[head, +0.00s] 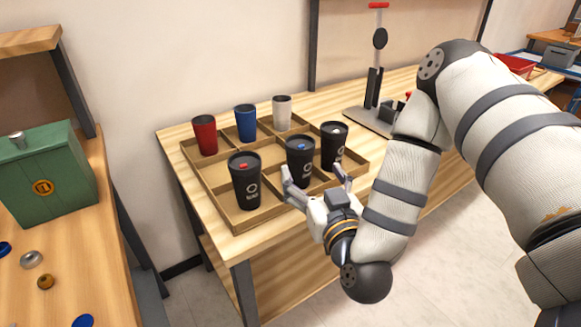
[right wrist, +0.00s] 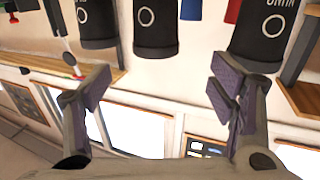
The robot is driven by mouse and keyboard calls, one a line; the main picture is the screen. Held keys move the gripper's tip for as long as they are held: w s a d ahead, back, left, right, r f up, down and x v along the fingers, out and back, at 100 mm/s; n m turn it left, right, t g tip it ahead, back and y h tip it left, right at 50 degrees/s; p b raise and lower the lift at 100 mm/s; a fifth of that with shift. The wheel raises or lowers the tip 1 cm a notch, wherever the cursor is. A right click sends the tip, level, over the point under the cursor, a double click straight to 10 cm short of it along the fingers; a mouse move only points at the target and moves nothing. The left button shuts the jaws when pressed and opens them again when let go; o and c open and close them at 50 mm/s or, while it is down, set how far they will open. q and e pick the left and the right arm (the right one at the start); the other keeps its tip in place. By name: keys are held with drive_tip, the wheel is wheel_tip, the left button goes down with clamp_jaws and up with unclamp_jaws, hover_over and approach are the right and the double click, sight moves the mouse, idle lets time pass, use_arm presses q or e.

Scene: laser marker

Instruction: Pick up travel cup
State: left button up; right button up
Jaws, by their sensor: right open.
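Three black travel cups stand upright in the front compartments of a wooden divided tray (head: 225,187): a left one with a red spot on its lid (head: 246,190), a middle one with a blue spot (head: 300,163), and a right one (head: 333,146). Behind them stand a red cup (head: 205,136), a blue cup (head: 245,123) and a white cup (head: 282,113). My right gripper (head: 316,182) is open and empty in front of the middle black cup. In the right wrist view, the middle black cup (right wrist: 156,30) shows between the open fingers (right wrist: 158,88). My left gripper is not in view.
A laser marker stand (head: 374,95) is on the table right of the tray. A green box (head: 48,185) and small round lids (head: 32,259) are on a separate table at the left. A floor gap lies between the tables.

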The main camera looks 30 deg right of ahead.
sight(304, 151)
drive_tip(key=b+x, duration=0.1)
drive_tip(key=x, duration=0.2)
drive_tip(key=b+x, duration=0.1)
drive_tip(key=x, duration=0.3)
drive_tip(key=b+x, duration=0.1)
drive_tip(key=x, duration=0.2)
drive_tip(key=shift+w+d+f, duration=0.1)
drive_tip(key=shift+w+d, duration=0.2)
drive_tip(key=shift+d, duration=0.1)
drive_tip(key=shift+w, duration=0.25)
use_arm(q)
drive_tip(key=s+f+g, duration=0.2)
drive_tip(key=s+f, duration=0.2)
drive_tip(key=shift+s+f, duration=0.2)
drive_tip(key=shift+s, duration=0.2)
use_arm(e)
drive_tip(key=shift+r, duration=0.35)
drive_tip(key=c, duration=0.8)
